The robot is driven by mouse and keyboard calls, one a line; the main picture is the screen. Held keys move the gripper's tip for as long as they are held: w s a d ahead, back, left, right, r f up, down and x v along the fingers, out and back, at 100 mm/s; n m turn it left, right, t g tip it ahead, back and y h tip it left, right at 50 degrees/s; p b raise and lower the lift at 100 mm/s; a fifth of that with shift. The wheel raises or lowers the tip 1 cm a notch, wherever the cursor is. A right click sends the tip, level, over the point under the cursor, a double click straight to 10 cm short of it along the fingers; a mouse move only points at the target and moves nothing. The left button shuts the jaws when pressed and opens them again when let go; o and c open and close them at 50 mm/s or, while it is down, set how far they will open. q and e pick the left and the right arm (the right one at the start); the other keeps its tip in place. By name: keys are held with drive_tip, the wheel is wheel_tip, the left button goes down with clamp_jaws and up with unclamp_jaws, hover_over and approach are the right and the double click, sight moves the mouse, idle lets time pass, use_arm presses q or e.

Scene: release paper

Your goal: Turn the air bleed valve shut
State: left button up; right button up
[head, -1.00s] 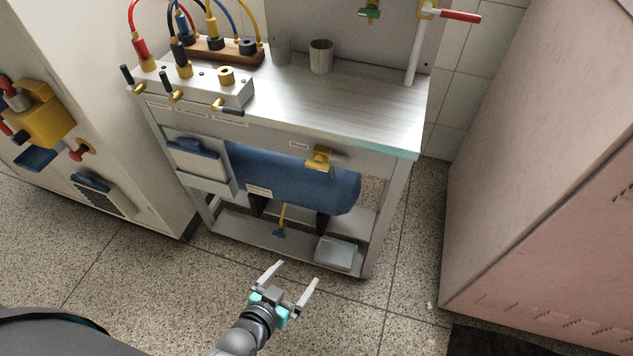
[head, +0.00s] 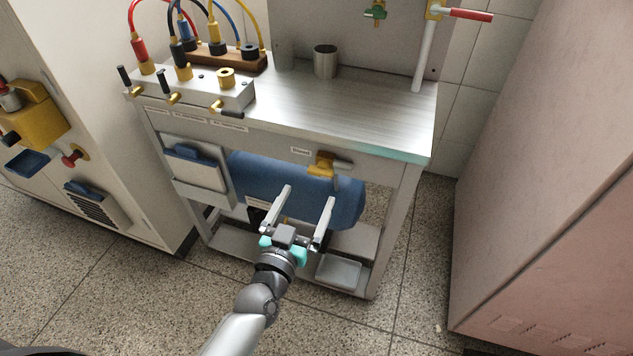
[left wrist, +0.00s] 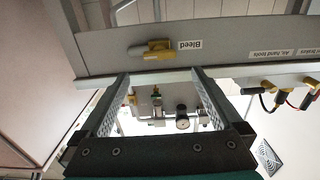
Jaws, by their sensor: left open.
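The bleed valve (head: 322,164) is a small yellow fitting with a grey lever end to its right, on the front rail of the steel bench, beside a small label. In the left wrist view the valve (left wrist: 152,49) lies sideways along the rail next to the upside-down "Bleed" label (left wrist: 190,45). My left gripper (head: 306,197) is open and empty, in front of the blue tank, below the valve in the head view. In the left wrist view the valve shows beyond the fingertips, not between them. My right gripper is not in view.
The blue tank (head: 349,200) hangs under the bench top (head: 370,110). A manifold with several black-handled valves (head: 200,92) and hoses stands at the top left. A grey tray (head: 338,270) sits on the lower shelf. A pink cabinet (head: 560,200) stands right, with bare floor between.

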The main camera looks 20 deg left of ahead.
sight(319, 174)
use_arm(q)
drive_tip(key=w+b, duration=0.1)
drive_tip(key=w, duration=0.4)
drive_tip(key=shift+w+d+f, duration=0.1)
drive_tip(key=shift+w, duration=0.1)
drive_tip(key=shift+w+b, duration=0.4)
drive_tip(key=shift+w, duration=0.35)
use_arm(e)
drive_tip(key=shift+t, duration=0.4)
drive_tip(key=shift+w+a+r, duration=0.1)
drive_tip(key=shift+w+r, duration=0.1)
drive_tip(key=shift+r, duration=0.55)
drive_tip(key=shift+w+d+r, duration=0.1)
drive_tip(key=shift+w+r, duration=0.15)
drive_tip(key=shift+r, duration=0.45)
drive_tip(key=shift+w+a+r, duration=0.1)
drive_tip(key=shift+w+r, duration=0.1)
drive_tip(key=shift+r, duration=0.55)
use_arm(q)
drive_tip(key=shift+c, duration=0.4)
drive_tip(key=c, duration=1.3)
